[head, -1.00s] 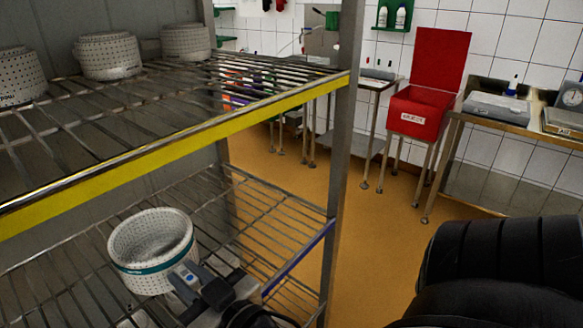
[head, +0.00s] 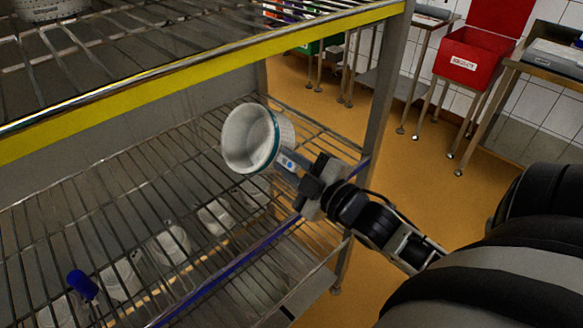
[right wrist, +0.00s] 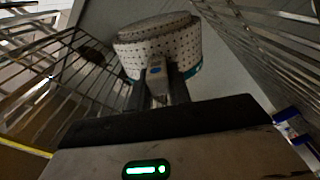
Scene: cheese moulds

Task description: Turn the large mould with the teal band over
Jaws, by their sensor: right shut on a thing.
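The large white perforated mould with the teal band (head: 244,140) is tipped on its side above the lower wire shelf, its open mouth facing left toward the camera. The teal band runs near the mouth's rim. My right gripper (head: 284,160) is shut on the mould's wall at its lower right. In the right wrist view the mould (right wrist: 165,42) sits between the fingertips of my right gripper (right wrist: 157,75), its dotted base upward and the teal band low. Whether the mould touches the shelf cannot be told. My left gripper is not in view.
The lower wire shelf (head: 95,215) has free room left of the mould. A yellow-edged upper shelf (head: 200,90) lies above and a grey post (head: 385,90) stands to the right. Several white objects (head: 170,245) and a blue-topped item (head: 82,284) show through the wires below.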

